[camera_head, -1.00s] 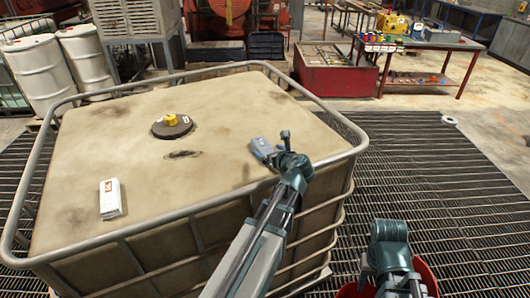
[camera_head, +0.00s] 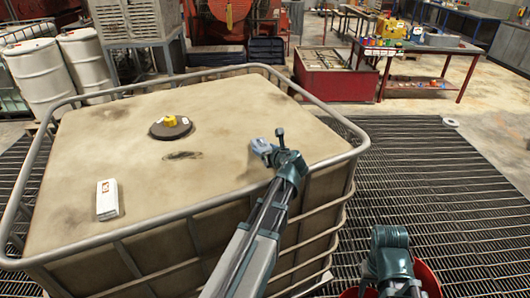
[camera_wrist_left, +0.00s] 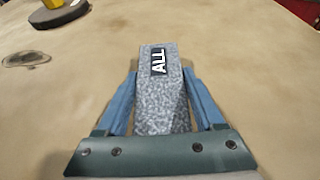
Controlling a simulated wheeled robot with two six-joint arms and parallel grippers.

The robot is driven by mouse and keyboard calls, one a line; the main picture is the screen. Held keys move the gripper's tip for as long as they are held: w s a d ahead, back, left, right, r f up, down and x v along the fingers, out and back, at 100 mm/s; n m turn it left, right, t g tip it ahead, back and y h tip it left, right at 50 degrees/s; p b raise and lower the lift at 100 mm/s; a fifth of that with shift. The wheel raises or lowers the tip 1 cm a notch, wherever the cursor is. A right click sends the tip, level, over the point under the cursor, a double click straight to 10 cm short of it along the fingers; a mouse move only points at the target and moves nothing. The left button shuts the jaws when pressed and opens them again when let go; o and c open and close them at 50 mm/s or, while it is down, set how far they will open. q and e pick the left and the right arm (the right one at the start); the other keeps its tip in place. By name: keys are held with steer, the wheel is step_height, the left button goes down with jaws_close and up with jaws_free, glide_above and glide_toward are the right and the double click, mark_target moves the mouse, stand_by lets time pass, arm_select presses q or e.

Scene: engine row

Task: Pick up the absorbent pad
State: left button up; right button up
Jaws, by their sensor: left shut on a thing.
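The absorbent pad (camera_wrist_left: 158,98) is a speckled grey block with a dark label reading "ALL". In the left wrist view it lies lengthwise between the two blue fingers of my left gripper (camera_wrist_left: 160,76), which is shut on it. In the head view my left gripper (camera_head: 260,148) is over the right part of the tank's top. The pad is mostly hidden there by the gripper, and I cannot tell whether it touches the surface. My right arm shows at the lower right, but its gripper fingers are not visible.
The beige tank (camera_head: 130,160) has a raised metal rail (camera_head: 200,208) around its top. A white pack (camera_head: 108,199) lies at its left. A dark round lid (camera_head: 171,131) with a yellow cap (camera_head: 170,120) sits farther back. A red bucket (camera_head: 430,275) is by my right arm.

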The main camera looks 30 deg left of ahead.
mark_target(265, 148)
arm_select(q)
steer(key=c, duration=0.4)
step_height(265, 148, up, 10)
steer(key=p, duration=1)
steer(key=shift+d, duration=0.1)
